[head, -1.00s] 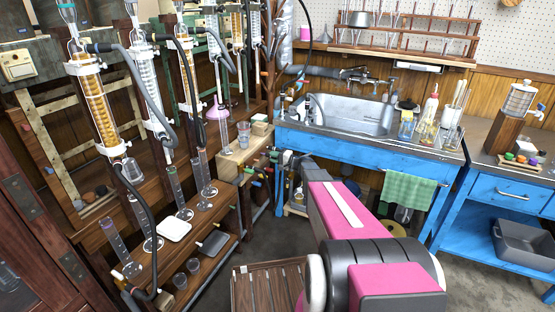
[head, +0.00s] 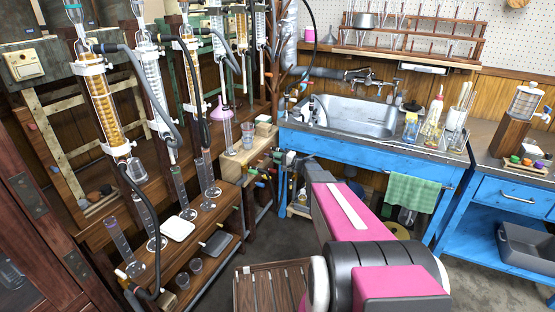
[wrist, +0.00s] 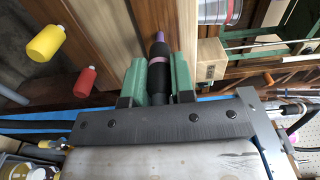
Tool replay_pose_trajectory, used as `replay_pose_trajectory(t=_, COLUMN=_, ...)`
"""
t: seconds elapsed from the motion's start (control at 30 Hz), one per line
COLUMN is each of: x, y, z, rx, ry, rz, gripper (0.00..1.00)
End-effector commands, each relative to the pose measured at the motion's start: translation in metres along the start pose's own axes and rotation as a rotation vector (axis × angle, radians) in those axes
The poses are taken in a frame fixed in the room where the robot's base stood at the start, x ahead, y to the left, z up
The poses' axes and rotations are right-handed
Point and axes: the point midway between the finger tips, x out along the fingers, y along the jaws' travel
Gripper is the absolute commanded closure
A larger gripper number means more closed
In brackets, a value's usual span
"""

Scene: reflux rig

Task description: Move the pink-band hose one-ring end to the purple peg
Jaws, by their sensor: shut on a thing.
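In the wrist view my gripper (wrist: 158,72) has its two green finger pads closed on the sides of a thick black hose end (wrist: 160,80) that carries a pink band (wrist: 157,61). The purple peg (wrist: 159,38) shows just beyond the narrow tip of this hose end, in line with it, against brown wood. The tip and the peg look to meet; I cannot tell whether the hose sits over the peg or only near it. Any ring marks are too small to read.
The head view shows the blue sink bench (head: 345,150), glass condensers (head: 100,103) at left and a slatted wooden stool (head: 268,288).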

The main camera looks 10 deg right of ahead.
Motion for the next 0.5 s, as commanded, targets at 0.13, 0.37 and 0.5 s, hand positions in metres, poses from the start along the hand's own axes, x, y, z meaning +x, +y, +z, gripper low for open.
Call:
replay_pose_trajectory(t=0.13, x=0.004, y=0.0, z=0.0, rx=0.0, ry=0.0, rz=0.0, gripper=1.0)
replay_pose_trajectory(t=0.37, x=0.011, y=0.0, z=-0.001, rx=0.0, ry=0.0, rz=-0.001, gripper=1.0)
replay_pose_trajectory(t=0.5, x=0.015, y=0.0, z=0.0, rx=0.0, ry=0.0, rz=-0.001, gripper=1.0)
